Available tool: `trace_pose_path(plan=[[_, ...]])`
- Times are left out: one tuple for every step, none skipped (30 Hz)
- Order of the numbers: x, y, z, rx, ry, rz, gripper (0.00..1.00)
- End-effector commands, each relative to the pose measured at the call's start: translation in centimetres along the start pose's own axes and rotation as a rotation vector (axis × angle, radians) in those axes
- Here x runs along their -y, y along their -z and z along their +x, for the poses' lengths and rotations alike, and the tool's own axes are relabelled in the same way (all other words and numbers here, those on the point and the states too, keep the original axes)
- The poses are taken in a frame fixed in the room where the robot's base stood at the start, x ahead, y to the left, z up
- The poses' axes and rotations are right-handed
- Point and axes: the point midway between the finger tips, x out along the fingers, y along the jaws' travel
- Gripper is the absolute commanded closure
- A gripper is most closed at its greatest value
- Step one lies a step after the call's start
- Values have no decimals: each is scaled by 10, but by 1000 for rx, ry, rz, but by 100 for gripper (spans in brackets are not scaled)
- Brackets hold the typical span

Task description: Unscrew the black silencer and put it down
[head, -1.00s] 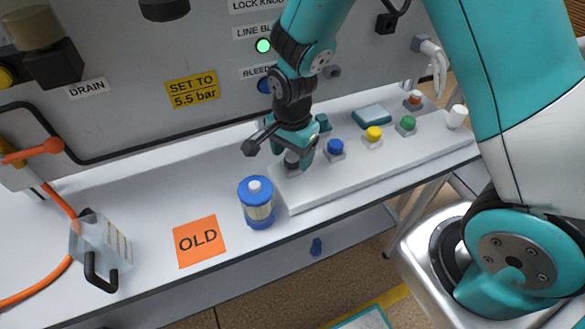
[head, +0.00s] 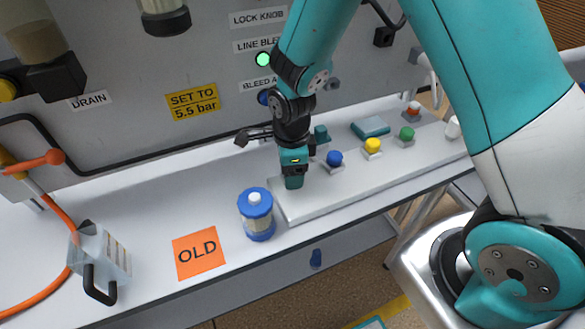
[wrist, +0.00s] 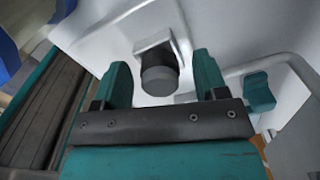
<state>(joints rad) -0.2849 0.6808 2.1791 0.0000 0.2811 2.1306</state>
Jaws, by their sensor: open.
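The black silencer (wrist: 159,78) shows in the wrist view, a dark cylinder with a grey end face on a pale square base. My gripper (wrist: 161,72) is open, with one teal finger to each side of the silencer in the picture. I cannot tell how deep the fingers reach around it; no contact shows. In the head view my gripper (head: 292,183) points down over the left end of the white strip (head: 335,188), and it hides the silencer there.
Blue (head: 335,158), yellow (head: 372,147) and green (head: 406,134) fittings follow to the right on the strip. An orange OLD card (head: 198,253) lies bare on the bench. A clear guarded bowl (head: 100,260) is further left.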

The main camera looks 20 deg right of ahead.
Motion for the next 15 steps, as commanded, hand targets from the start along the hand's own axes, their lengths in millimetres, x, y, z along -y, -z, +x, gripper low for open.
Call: trace_pose_path(plan=[[0,0,-1,0,-1,74,34],[0,0,-1,0,-1,118,34],[0,0,-1,-1,-1,169,34],[0,0,-1,-1,-1,200,34],[0,0,0,0,-1,226,34],[0,0,0,0,-1,252,34],[0,0,0,0,-1,265,34],[0,0,0,0,0,272,34],[0,0,0,0,0,276,34],[0,0,0,0,0,276,34],[0,0,0,0,0,276,34],[0,0,0,0,0,275,34],[0,0,0,0,0,275,34],[0,0,0,0,0,275,34],[0,0,0,0,0,275,34]])
